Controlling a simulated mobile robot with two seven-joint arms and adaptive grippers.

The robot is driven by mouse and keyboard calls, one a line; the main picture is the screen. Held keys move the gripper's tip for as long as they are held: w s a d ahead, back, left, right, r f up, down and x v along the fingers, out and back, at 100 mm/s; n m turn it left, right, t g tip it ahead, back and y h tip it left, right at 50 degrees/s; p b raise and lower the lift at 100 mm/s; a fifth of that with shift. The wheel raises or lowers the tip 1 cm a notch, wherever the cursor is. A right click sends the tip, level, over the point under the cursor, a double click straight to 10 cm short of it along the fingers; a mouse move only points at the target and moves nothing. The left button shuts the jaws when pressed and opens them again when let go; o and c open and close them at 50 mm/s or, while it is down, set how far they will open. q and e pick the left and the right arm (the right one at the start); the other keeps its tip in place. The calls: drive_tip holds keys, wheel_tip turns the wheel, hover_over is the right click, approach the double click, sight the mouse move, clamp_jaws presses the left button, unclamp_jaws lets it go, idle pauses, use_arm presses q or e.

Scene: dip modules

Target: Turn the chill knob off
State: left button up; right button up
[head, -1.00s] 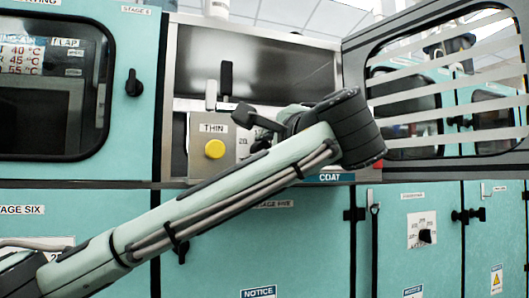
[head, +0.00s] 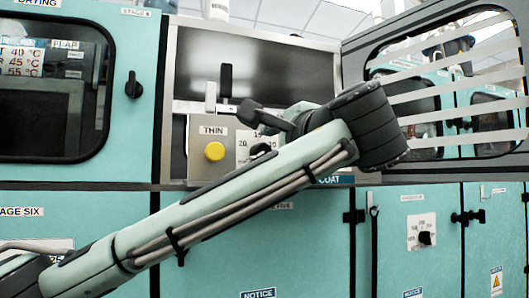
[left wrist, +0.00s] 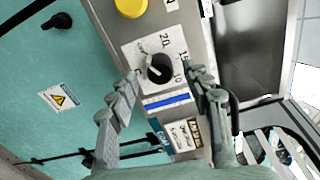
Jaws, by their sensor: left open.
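The left wrist view shows a dark knob with a pale pointer (left wrist: 160,68) on a white dial plate marked 20, 15 and 10. A blue strip lies beside the plate, and the nearby label is too small to read surely. In the head view the same knob (head: 262,149) is partly hidden behind my left arm. My left gripper (left wrist: 162,76) is open, with a fingertip on either side of the knob. I cannot tell whether either finger touches it. My right gripper is not in view.
A yellow button (head: 214,151) under the THIN label sits left of the dial. A black lever (head: 226,79) stands above it. A striped window door (head: 450,90) stands open at the right. Another knob (head: 425,237) is on the lower right cabinet.

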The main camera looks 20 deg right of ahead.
use_arm(q)
drive_tip(key=s, duration=0.5)
drive_tip(key=shift+d, duration=0.1)
idle(0.4)
